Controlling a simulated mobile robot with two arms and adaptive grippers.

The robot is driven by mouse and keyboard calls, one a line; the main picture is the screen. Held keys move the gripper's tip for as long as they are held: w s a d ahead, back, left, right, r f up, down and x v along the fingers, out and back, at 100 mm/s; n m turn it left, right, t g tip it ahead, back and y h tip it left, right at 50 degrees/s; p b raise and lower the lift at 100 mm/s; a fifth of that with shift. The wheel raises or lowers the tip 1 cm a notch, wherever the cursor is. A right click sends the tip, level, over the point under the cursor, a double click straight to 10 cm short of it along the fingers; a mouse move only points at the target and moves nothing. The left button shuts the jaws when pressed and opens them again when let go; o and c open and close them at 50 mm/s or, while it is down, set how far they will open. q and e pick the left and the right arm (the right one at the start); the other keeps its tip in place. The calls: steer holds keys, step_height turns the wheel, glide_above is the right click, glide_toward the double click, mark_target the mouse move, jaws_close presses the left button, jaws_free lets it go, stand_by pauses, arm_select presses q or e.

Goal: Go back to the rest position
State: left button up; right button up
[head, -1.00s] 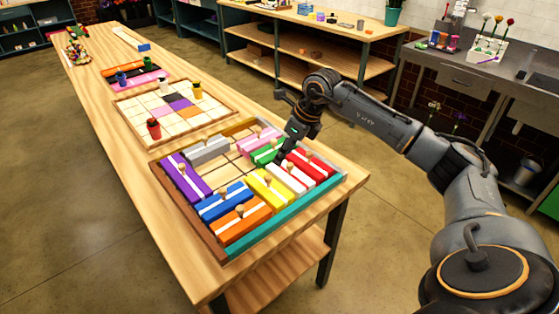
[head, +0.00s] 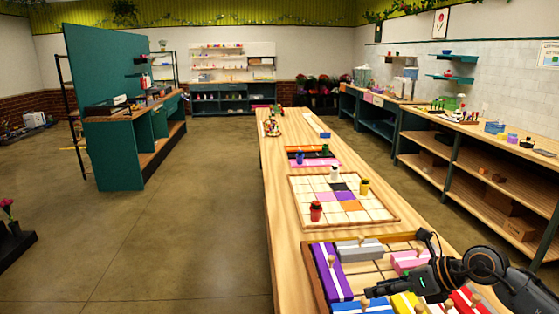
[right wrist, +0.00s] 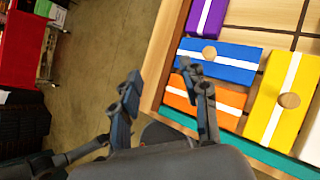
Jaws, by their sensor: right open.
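My right gripper (head: 372,292) reaches in from the lower right of the head view, above the near block tray (head: 309,270). In the right wrist view its fingers (right wrist: 160,76) are spread and hold nothing. The left finger shows against the floor; the right one overlaps the blue block (right wrist: 232,62) and the orange block (right wrist: 227,97). I cannot tell its exact height over them. The yellow block (right wrist: 281,98) lies to the right. My left gripper is not in view.
The tray also holds purple (head: 328,270), grey (head: 360,250) and pink (head: 408,260) blocks. Beyond it on the long table is a grid board (head: 300,190) with a red piece (head: 316,211). A green partition (head: 95,110) stands left. The floor (head: 180,230) left of the table is clear.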

steer(key=s+a+r+m+t+y, duration=0.2)
steer(key=a+r+m+t+y, duration=0.5)
steer(key=a, duration=0.6)
steer(key=s+d+f+m+t+h, duration=0.1)
steer(key=d+f+m+t+h, duration=0.15)
steer(key=d+m+h, duration=0.6)
steer(key=s+d+f+m+t+h, duration=0.15)
steer(key=m+t+h, duration=0.3)
steer(key=m, duration=0.95)
steer(key=s+d+f+m+g+h, duration=0.35)
steer(key=s+f+m+g, duration=0.25)
steer(key=f, duration=0.4)
steer(key=s+a+f+m+g+y, duration=0.1)
steer(key=s+f+g, duration=0.25)
steer(key=s, duration=0.35)
steer(key=s+a+f+m+g, duration=0.2)
steer(key=s+f+g, duration=0.15)
steer(key=s, duration=0.35)
steer(key=s+a+f+m+g+y, duration=0.1)
steer(key=s+f+g, duration=0.2)
steer(key=s+f, duration=0.3)
step_height(320, 180, down, 24)
steer(key=s+g, duration=0.1)
steer(key=s, duration=0.1)
steer(key=s+d+f+g, duration=0.1)
steer(key=s+d+f, duration=0.1)
steer(key=s+f, duration=1.4)
steer(key=shift+s+d+f+g, duration=0.3)
steer(key=shift+s+d+f, duration=0.1)
steer(key=shift+f, duration=0.25)
